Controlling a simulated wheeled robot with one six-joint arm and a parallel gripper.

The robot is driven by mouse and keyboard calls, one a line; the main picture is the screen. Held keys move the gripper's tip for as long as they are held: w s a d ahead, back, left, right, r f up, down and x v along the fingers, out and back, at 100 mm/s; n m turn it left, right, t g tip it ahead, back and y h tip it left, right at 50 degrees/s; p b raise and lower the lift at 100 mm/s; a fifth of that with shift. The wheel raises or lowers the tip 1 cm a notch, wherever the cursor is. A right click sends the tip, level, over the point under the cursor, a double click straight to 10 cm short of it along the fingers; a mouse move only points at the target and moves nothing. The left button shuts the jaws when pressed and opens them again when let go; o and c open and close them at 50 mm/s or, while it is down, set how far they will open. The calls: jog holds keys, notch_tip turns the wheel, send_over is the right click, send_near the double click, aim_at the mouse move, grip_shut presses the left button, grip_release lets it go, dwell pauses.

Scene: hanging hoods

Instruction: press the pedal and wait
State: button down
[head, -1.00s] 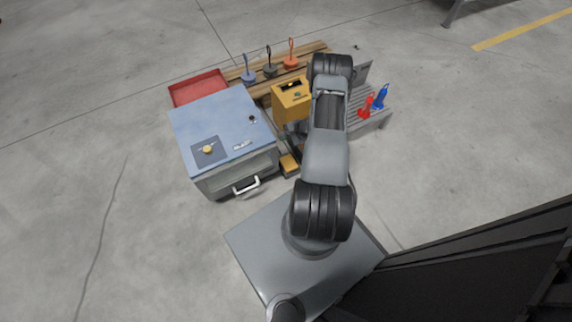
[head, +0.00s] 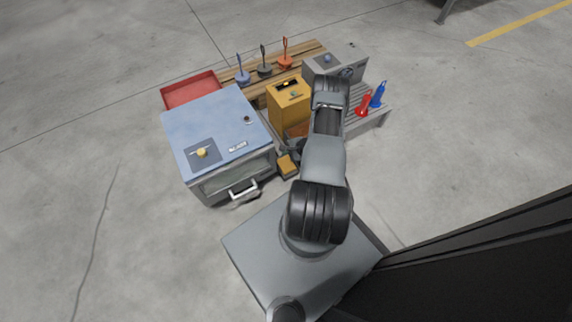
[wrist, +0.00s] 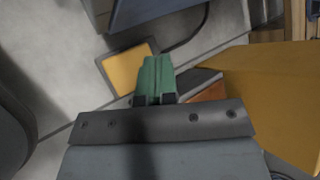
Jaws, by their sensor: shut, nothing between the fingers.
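The pedal is a flat yellow pad with a dark rim (head: 288,165) on the floor, between the blue-topped cabinet and my arm. It also shows in the wrist view (wrist: 128,66), just left of my fingertips. My gripper (wrist: 153,72) has green fingers, shut together with nothing between them. The fingertips overlap the pad's right edge in the picture; I cannot tell whether they touch it. In the head view my arm mostly hides the gripper.
The blue-topped cabinet (head: 212,125) with a front handle stands left of the pedal. A yellow box (head: 288,104) stands behind it. A red tray (head: 190,90), a grey box (head: 345,62), and red (head: 363,105) and blue bottles (head: 378,94) are near. Floor in front is bare.

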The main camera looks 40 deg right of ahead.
aim_at(284, 164)
jog(key=shift+f+b, duration=3.45)
jog(key=shift+f, duration=0.9)
jog(key=shift+f, duration=0.2)
jog(key=shift+f+b, duration=0.25)
jog(key=shift+b, duration=0.25)
jog(key=shift+f, duration=0.5)
jog(key=shift+s+d+f+b, duration=0.1)
jog(key=shift+d+f+b, duration=0.05)
jog(key=shift+f+b, duration=0.4)
jog(key=shift+r+p, duration=0.25)
jog(key=shift+p, duration=0.2)
jog(key=shift+d+r+p, duration=0.25)
jog(key=shift+r+p, duration=0.25)
jog(key=shift+r, duration=0.35)
